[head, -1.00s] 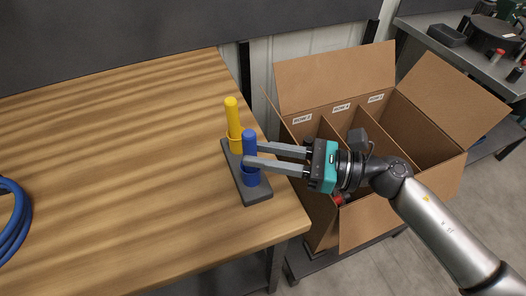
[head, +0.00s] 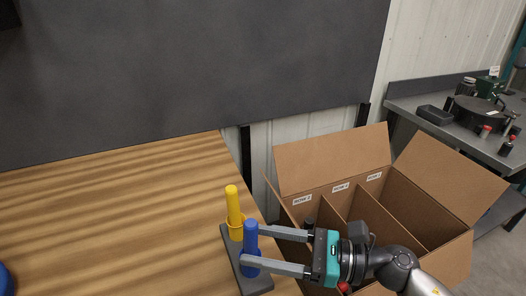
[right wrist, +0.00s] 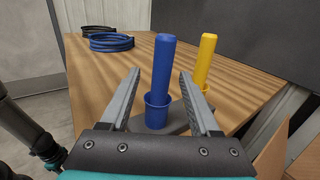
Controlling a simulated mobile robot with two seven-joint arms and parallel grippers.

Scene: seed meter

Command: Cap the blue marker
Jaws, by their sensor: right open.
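The blue marker (head: 250,236) stands upright in a blue cup-like holder on a dark stand (head: 229,243) near the table's right edge. In the right wrist view the blue marker (right wrist: 163,68) rises in the middle, its lower end inside the blue cup (right wrist: 157,112). I cannot tell whether that cup is its cap. My right gripper (head: 253,246) is open, with one finger on each side of the blue marker. In the right wrist view the right gripper (right wrist: 160,74) shows gaps between both fingers and the marker. My left gripper is out of view.
A yellow marker (head: 233,205) stands in a yellow holder on the same stand, close behind the blue one. An open cardboard box (head: 330,165) with dividers is right of the table.

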